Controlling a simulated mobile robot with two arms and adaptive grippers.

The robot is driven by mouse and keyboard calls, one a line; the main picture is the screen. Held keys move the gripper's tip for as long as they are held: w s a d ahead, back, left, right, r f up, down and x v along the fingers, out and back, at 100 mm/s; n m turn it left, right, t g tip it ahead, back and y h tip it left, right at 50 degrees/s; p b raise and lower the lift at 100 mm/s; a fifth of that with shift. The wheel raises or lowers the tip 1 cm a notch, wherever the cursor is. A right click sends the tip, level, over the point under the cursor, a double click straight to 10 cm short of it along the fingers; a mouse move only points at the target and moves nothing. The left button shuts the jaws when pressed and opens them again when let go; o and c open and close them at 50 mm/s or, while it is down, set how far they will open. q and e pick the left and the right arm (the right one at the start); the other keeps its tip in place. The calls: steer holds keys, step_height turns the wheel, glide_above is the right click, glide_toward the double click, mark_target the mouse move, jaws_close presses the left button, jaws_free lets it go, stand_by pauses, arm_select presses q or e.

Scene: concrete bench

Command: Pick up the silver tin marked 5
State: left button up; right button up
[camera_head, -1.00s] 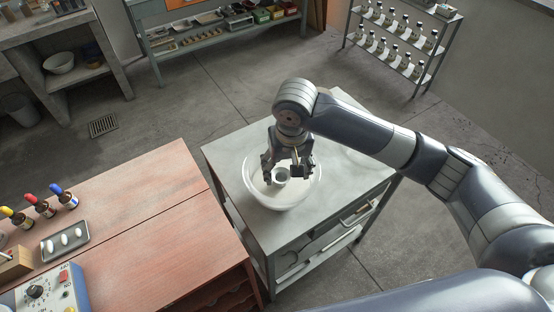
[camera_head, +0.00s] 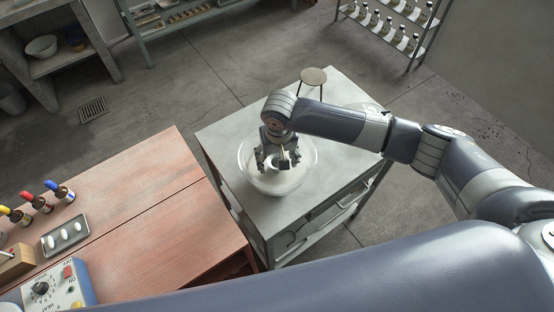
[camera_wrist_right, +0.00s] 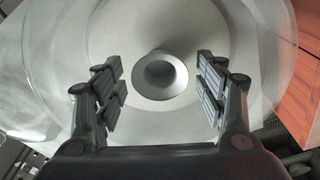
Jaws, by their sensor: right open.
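My left gripper is not in view.
The bowl stands on a grey metal bench (camera_head: 222,139). A reddish wooden table (camera_head: 150,220) to the left carries dropper bottles (camera_head: 41,202), a small tray (camera_head: 65,235) and a control box (camera_head: 50,292).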

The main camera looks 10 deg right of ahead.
steer(key=shift+f, duration=0.55)
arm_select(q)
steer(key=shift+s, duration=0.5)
arm_select(e)
steer(key=c, duration=0.8)
steer(key=shift+o, duration=0.2)
